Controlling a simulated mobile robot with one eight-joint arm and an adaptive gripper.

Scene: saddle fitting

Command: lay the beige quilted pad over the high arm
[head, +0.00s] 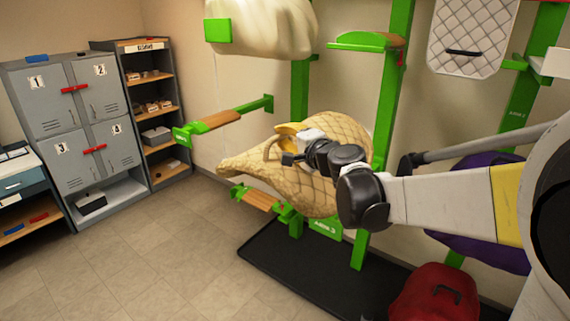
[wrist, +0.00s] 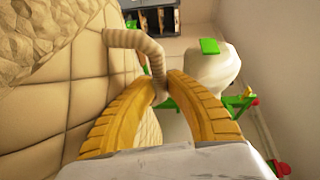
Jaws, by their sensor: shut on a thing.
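The beige quilted pad (head: 330,130) hangs in the air from my gripper (head: 285,140), in front of the green rack. My gripper is shut on the pad's beige loop (wrist: 140,42); the yellow fingers (wrist: 205,105) meet around it in the wrist view. The pad's quilted face (wrist: 50,110) fills the left of that view. Green arms with wooden tops stick out from the rack: an upper right one (head: 366,42), a middle left one (head: 222,118) and a low one (head: 262,200) beside the pad's lower edge. I cannot read which is the high arm.
A bulky cream cover (head: 262,28) sits at upper left of the rack. A white quilted pad (head: 470,35) hangs at upper right. A purple thing (head: 490,235) and a red bag (head: 435,292) are at lower right. A black mat (head: 290,270) lies below. Grey lockers (head: 75,130) stand left.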

